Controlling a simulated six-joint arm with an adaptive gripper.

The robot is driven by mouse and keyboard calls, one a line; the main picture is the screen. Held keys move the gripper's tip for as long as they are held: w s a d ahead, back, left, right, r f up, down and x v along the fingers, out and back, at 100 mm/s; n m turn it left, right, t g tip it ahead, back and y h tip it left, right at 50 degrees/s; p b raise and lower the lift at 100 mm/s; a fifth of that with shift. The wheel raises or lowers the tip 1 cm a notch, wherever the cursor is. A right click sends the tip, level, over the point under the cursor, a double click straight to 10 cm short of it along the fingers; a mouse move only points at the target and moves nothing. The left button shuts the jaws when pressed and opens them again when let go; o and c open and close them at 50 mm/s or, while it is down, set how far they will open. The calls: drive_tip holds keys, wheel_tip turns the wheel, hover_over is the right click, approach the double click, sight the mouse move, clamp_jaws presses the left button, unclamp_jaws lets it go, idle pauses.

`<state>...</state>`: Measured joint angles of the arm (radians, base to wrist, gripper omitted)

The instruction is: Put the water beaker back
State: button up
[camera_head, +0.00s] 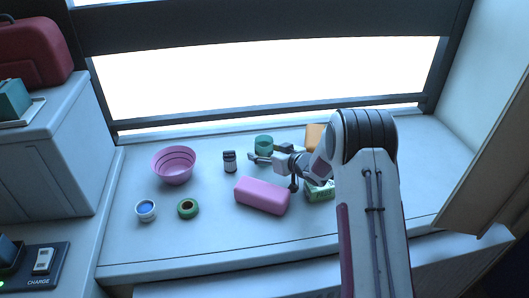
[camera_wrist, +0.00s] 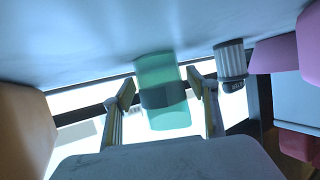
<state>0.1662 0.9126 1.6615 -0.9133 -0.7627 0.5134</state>
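The water beaker (camera_head: 263,142) is a translucent teal-green cylinder standing on the white bench top near the window in the head view. In the wrist view the beaker (camera_wrist: 160,68), with a dark band around its middle, is between my two fingers. My gripper (camera_head: 266,153) is at the beaker's near side, its fingers spread around it. In the wrist view the fingers stand apart with a narrow gap on each side of the beaker, so my gripper looks open. The beaker's lower part is partly hidden by my gripper in the head view.
Near the beaker are a dark labelled jar (camera_head: 230,162), a pink case (camera_head: 262,195), a tan block (camera_head: 315,136) and a green-and-white carton (camera_head: 320,193). Further left are a pink bowl (camera_head: 174,166), a green ring (camera_head: 188,208) and a blue-topped tub (camera_head: 146,210). The bench's front left is clear.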

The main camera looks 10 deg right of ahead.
sight(271, 150)
idle(0.3)
drive_tip(key=shift+v, duration=3.75)
drive_tip(key=shift+d+r, duration=0.2)
drive_tip(key=shift+r, duration=0.4)
drive_tip(key=s+d+r+m+g+h, duration=0.1)
drive_tip(key=s+d+r+m+h, duration=0.2)
drive_tip(key=s+r, duration=0.5)
drive_tip(key=s+d+r+m+h, duration=0.1)
drive_tip(key=s+d+r+h, duration=0.25)
drive_tip(key=s+r, duration=0.5)
drive_tip(key=s+a+g, duration=0.2)
drive_tip(key=s+a, duration=0.2)
drive_tip(key=s, duration=1.1)
drive_tip(key=s+a+m+g, duration=0.1)
drive_tip(key=s+a+g, duration=0.2)
drive_tip(key=s, duration=1.3)
drive_tip(key=shift+a+r, duration=0.25)
drive_tip(key=shift+a, duration=0.25)
